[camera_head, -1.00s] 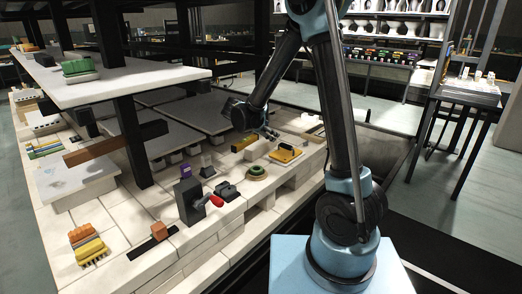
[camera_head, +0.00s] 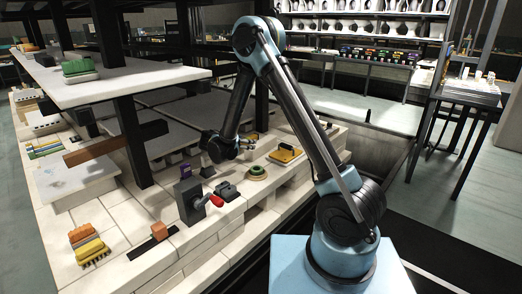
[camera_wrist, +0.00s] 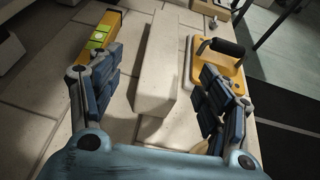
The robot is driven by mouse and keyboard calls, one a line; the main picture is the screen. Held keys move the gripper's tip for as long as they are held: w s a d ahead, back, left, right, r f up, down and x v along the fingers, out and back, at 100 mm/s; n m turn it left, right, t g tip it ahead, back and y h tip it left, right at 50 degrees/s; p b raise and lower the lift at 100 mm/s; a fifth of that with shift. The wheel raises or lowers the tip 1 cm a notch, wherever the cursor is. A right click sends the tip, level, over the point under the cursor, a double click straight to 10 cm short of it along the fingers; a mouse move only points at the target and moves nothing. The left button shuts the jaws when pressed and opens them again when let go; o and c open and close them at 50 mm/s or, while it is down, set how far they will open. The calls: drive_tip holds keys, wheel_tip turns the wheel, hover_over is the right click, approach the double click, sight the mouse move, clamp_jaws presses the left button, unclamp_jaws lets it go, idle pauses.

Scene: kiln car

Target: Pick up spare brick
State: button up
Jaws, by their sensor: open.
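In the wrist view a long pale brick (camera_wrist: 156,70) lies on the whitish deck, lengthwise between my gripper's fingers. My gripper (camera_wrist: 160,85) is open, with one set of dark blue finger pads on each side of the brick and a visible gap to both. I cannot tell the exact height of the fingertips over the deck. In the head view my gripper (camera_head: 240,148) is low over the deck, near its right side. The brick cannot be made out clearly there against the pale deck and my arm.
A yellow spirit level (camera_wrist: 100,38) lies left of the brick, close to my left finger. A yellow float with a black handle (camera_wrist: 222,52) lies right, close to my right finger. A green-and-tan ring (camera_head: 257,173) and a dark vise-like tool (camera_head: 190,200) stand nearer. Dark posts carry a shelf (camera_head: 130,85) at left.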

approach(261, 142)
drive_tip(key=x, duration=0.3)
drive_tip(key=shift+w+f, duration=0.15)
drive_tip(key=shift+w, duration=0.3)
drive_tip(key=shift+x, duration=2.7)
drive_tip(key=shift+s+d, duration=0.1)
drive_tip(key=shift+d, duration=0.05)
drive_tip(key=shift+c, duration=0.6)
clamp_jaws()
